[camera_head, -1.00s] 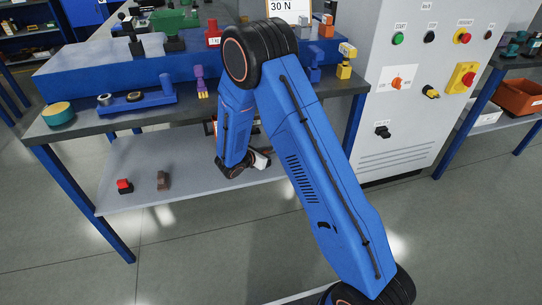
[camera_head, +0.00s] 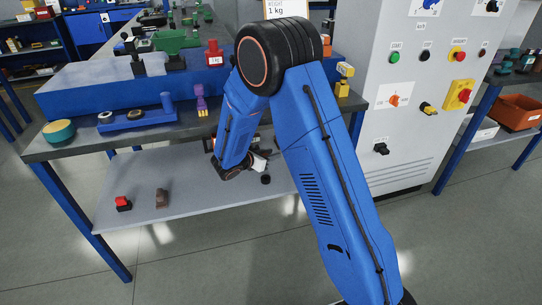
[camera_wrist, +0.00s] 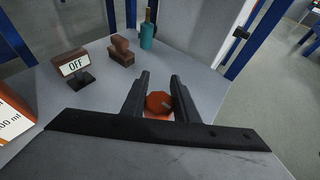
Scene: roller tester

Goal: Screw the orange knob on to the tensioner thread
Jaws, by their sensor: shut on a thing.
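The orange knob (camera_wrist: 158,102) is between the two dark fingers of my gripper (camera_wrist: 160,78) in the wrist view, and the fingers are shut on it. Its lower part is hidden by the gripper body. In the head view my arm reaches down to the lower shelf (camera_head: 150,178) below the bench top. The gripper end there is small and partly hidden by the arm, and the knob cannot be made out. I cannot pick out the tensioner thread in either view.
In the wrist view an OFF sign (camera_wrist: 75,65), a brown stamp (camera_wrist: 122,52) and a teal bottle (camera_wrist: 147,36) stand beyond my gripper. The bench top (camera_head: 100,143) overhangs the shelf. A control cabinet (camera_head: 400,150) stands right. A red-topped item (camera_head: 122,203) sits on the shelf's left.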

